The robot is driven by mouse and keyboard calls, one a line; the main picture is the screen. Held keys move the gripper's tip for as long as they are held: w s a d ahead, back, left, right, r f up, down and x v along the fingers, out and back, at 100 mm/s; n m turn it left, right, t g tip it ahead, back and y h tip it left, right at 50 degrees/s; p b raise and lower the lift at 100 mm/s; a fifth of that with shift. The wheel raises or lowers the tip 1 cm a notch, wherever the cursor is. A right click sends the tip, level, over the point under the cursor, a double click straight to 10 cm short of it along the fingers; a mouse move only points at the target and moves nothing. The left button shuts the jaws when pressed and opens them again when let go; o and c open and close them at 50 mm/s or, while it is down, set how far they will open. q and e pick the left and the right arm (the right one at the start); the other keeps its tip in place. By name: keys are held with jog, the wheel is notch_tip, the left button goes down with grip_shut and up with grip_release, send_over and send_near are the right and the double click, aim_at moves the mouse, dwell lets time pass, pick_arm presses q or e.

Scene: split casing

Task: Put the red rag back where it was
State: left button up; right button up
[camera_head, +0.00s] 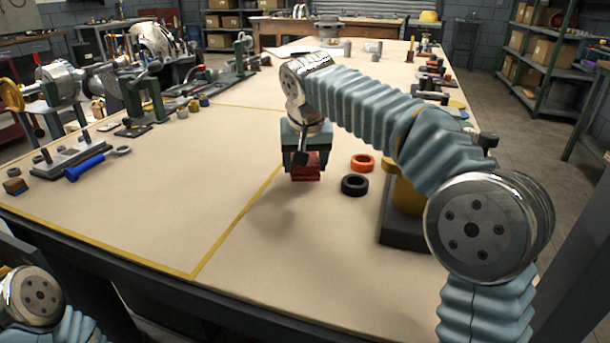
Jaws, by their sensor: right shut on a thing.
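The red rag (306,170) is a small folded red bundle near the middle of the workbench (150,210). My right gripper (304,158) points down and is shut on the rag, covering its upper part. The rag hangs at or just above the bench top; I cannot tell whether it touches. It is close to the yellow line (236,222) on the bench. My left gripper is not in view; only part of my left arm shows at the lower left.
An orange ring (362,162) and a black ring (355,185) lie just right of the rag. A dark-based yellow fixture (405,229) stands behind my right arm. A blue-handled tool (90,164) and clamps lie at the left. The bench's front middle is clear.

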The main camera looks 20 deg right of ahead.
jog(key=shift+f, duration=1.4)
jog(key=shift+f, duration=0.1)
jog(key=o, duration=1)
jog(key=shift+r, duration=0.25)
jog(key=p+v, duration=0.1)
jog(key=v, duration=1)
jog(key=shift+r, duration=0.35)
jog(key=shift+s+a, duration=0.1)
